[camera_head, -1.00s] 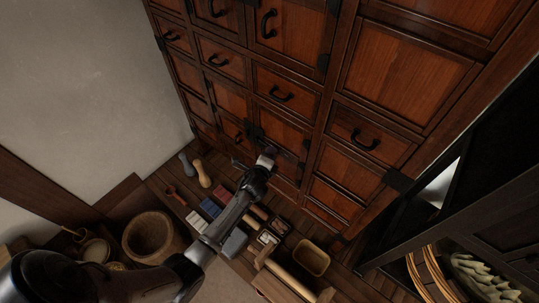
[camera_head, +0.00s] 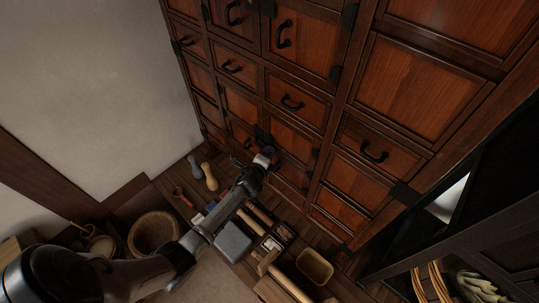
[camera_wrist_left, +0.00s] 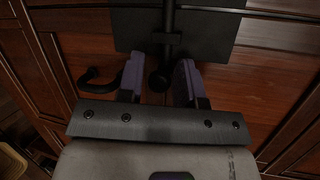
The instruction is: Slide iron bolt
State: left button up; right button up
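The iron bolt (camera_wrist_left: 168,22) shows in the left wrist view as a dark rod running across a black metal plate (camera_wrist_left: 125,30) on the wooden cabinet front. Its round dark knob (camera_wrist_left: 158,81) sits between the two purple-grey fingers of my left gripper (camera_wrist_left: 159,76). The fingers are apart, with a gap on each side of the knob, so the gripper is open around it. In the head view my left gripper (camera_head: 264,158) is at the lower cabinet doors and hides much of the bolt. My right gripper is not in view.
The tall wooden cabinet (camera_head: 293,127) has several black handles; one curved handle (camera_wrist_left: 95,80) is just left of my left gripper. Below are a wooden tub (camera_head: 153,232), a tan tray (camera_head: 315,264) and small tools on the floor. A dark frame (camera_head: 470,215) stands at right.

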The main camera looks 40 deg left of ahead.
pick_arm(q)
jog(key=shift+o, duration=1.4)
jog(key=shift+s+a+f, duration=0.15)
jog(key=shift+a+f, duration=0.1)
jog(key=shift+r, duration=0.1)
jog(key=shift+s+d+r, duration=0.1)
jog(key=shift+d, duration=0.05)
jog(key=v, duration=1.3)
jog(key=shift+s+p, duration=0.25)
jog(key=shift+p, duration=0.05)
